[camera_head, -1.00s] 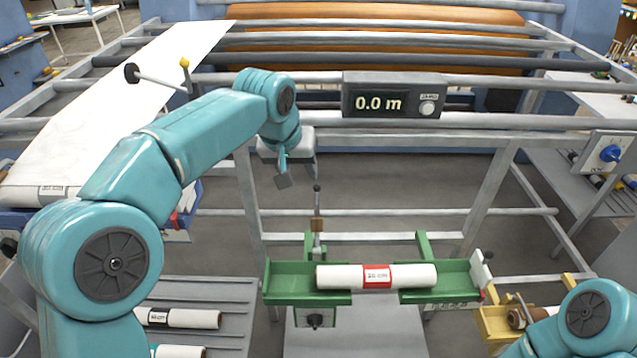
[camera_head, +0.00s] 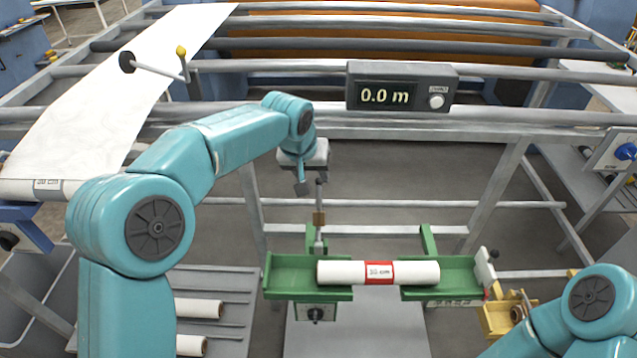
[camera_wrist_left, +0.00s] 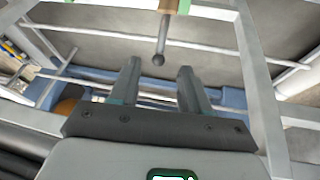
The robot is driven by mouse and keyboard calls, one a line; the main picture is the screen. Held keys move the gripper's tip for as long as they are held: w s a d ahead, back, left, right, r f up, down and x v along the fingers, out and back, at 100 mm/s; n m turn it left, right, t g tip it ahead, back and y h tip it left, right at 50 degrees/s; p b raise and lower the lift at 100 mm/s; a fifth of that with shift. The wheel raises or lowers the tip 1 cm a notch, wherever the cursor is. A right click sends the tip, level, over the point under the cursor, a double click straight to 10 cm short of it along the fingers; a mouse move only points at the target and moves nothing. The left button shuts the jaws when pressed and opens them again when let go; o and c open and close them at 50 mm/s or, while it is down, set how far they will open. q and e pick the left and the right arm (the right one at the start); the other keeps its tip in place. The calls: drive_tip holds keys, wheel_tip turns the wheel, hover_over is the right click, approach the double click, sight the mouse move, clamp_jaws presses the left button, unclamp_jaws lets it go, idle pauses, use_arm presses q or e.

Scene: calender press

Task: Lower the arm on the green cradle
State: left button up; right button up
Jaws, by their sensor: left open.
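My left gripper (camera_head: 303,188) is open and empty, just left of the ball tip, pointing down. It shows also in the left wrist view (camera_wrist_left: 160,76). My right arm shows at lower right; its gripper is out of view.
A frame with long grey rails (camera_head: 400,120) and a counter box (camera_head: 402,88) reading 0.0 m stands behind. A yellow cradle (camera_head: 497,322) is to the right. A grey rack (camera_head: 232,310) with white rolls is at lower left. White sheet (camera_head: 110,100) lies at left.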

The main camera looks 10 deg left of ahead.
sight(319, 186)
use_arm(q)
drive_tip(key=p+x, duration=0.1)
drive_tip(key=x, duration=0.6)
drive_tip(key=shift+w+f, duration=0.15)
drive_tip(key=shift+w+a+f, duration=0.1)
drive_tip(key=shift+c, duration=0.3)
clamp_jaws()
